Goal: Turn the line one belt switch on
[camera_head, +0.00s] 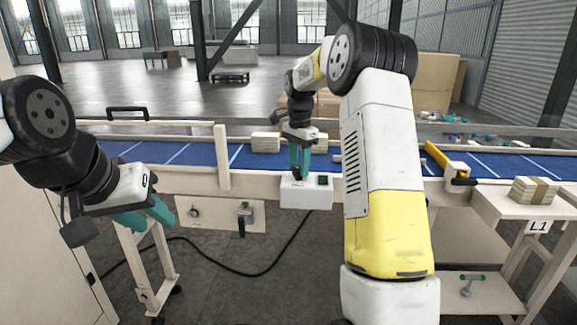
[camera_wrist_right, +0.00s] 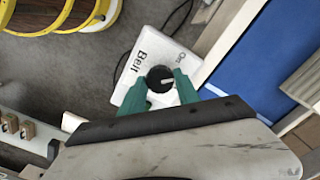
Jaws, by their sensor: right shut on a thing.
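The line one belt switch is a white box (camera_head: 306,196) on the front rail of the conveyor. In the right wrist view its white face (camera_wrist_right: 150,44) carries the words "Belt" and "On" and a round black knob (camera_wrist_right: 160,77) with a pale pointer mark. The mark points toward the right of that view. My right gripper (camera_head: 300,172) reaches down from above, and its green fingers (camera_wrist_right: 160,90) are shut on the knob from both sides. My left gripper (camera_head: 152,216) hangs empty at the left, in front of the conveyor, with its green fingers apart.
The blue conveyor belt (camera_head: 190,154) runs across behind the box. It carries pale wooden stacks (camera_head: 265,142). A table labelled L1 (camera_head: 500,205) holds a banded stack (camera_head: 535,190). A black cable (camera_head: 250,272) lies below.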

